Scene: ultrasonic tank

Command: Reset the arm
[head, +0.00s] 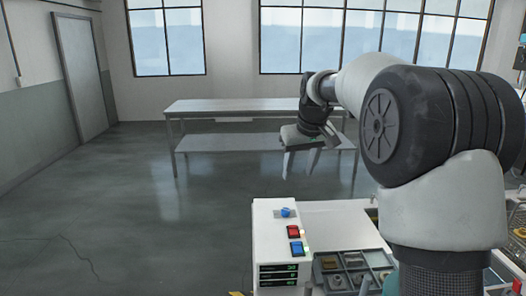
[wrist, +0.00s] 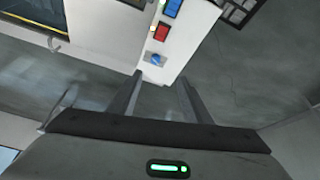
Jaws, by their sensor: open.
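My gripper (head: 301,162) is raised in the air in the head view, beyond the far edge of the white machine and in front of the long metal table. Its two fingers point down and stand apart, with nothing between them. In the wrist view my gripper (wrist: 160,95) also shows two separate fingers with an empty gap, and the floor and the machine's edge beyond them. My arm reaches forward from the right side of the head view and hides part of the room behind it.
The metal table (head: 230,106) stands behind. Floor at left is clear.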

